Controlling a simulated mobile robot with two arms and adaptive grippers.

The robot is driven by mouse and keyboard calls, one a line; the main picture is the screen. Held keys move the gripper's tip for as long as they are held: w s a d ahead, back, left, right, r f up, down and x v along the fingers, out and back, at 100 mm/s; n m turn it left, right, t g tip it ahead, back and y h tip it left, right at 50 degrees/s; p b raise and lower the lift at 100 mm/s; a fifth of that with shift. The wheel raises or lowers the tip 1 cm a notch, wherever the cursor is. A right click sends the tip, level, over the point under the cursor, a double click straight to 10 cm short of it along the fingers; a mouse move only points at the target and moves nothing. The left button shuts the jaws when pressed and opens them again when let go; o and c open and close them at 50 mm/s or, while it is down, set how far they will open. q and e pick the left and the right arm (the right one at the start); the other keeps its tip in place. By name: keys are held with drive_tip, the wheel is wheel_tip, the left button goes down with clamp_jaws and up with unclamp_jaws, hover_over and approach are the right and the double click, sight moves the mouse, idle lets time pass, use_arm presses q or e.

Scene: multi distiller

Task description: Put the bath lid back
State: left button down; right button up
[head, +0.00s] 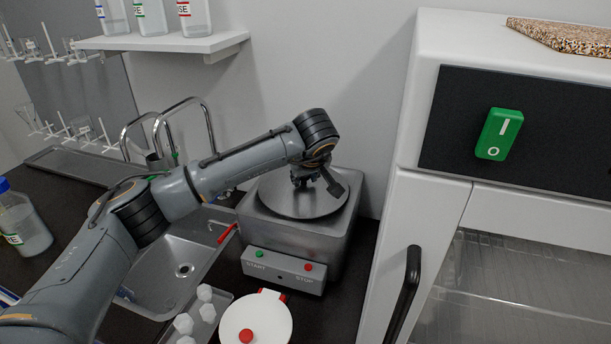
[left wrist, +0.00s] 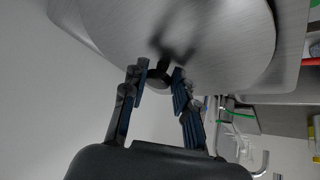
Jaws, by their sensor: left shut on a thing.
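The bath (head: 345,228) is a square grey metal box on the dark counter, with a front panel marked START and STOP. Its lid (head: 285,204) is a round grey metal disc with a small dark knob (left wrist: 160,76). My left gripper (head: 304,183) is above the lid and shut on the knob, which shows between its fingers in the left wrist view. The lid lies over the top of the bath, roughly level; I cannot tell whether it touches all round. The bath's opening is hidden under it. My right gripper is not in view.
A sink (head: 180,270) with a tap is left of the bath. A white round lid with a red knob (head: 247,336) and several white stoppers (head: 183,323) are in front. A white cabinet (head: 455,195) stands close on the right. A bottle shelf (head: 180,43) hangs at upper left.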

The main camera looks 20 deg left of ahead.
use_arm(q)
drive_tip(key=c, duration=1)
unclamp_jaws()
drive_tip(key=shift+r, duration=0.1)
drive_tip(key=shift+c, duration=0.2)
drive_tip(key=shift+r, duration=0.2)
drive_tip(key=b+v, duration=0.1)
drive_tip(key=v, duration=1.1)
drive_tip(key=shift+r, duration=0.45)
drive_tip(key=shift+f, duration=0.1)
